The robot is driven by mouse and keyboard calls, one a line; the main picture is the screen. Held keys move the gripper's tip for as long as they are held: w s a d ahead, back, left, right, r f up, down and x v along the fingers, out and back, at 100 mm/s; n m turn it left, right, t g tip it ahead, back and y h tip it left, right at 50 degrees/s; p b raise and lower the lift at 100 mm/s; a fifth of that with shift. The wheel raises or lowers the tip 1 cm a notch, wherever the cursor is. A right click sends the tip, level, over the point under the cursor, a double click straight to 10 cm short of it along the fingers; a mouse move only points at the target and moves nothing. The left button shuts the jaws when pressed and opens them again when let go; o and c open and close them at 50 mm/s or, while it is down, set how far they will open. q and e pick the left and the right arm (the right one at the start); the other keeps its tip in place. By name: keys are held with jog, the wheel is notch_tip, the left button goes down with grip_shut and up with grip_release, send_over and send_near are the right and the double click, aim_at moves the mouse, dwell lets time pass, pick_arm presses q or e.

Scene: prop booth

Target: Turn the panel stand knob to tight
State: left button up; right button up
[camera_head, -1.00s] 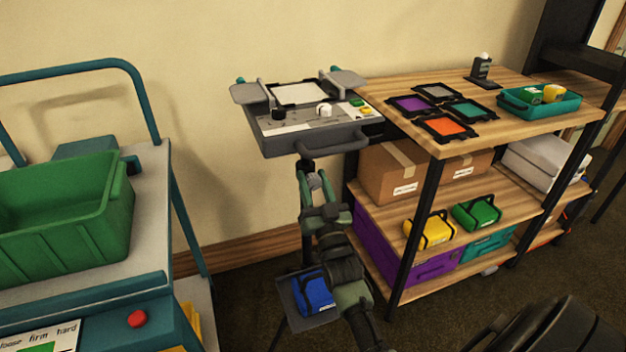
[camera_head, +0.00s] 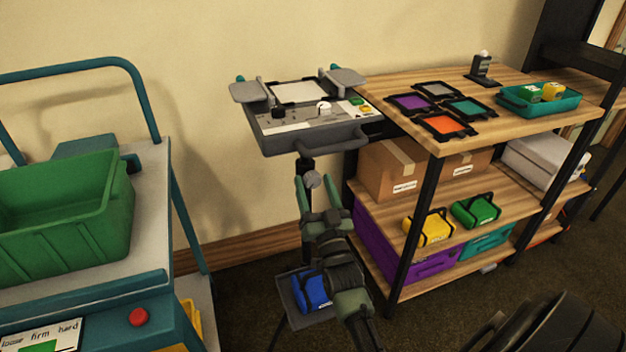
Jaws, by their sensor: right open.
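The grey panel (camera_head: 285,138) with small knobs and buttons on its sloped face stands on a dark post beside the shelf. A round grey knob (camera_head: 313,180) sits on the post below the panel. My right gripper (camera_head: 317,194) is open just below and around the front of this knob; one finger lies at its left. I cannot tell whether the fingers touch the knob. No tight mark on the knob is readable. My left gripper is not in view.
A wooden shelf (camera_head: 470,150) with coloured frames, boxes and bags stands right of the post. A low tray holding a blue bag (camera_head: 313,291) is beneath my right arm. A cart with a green bin (camera_head: 65,215) stands left. Floor between cart and post looks free.

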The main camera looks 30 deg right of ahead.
jog(key=v, duration=0.6)
dwell(0.3)
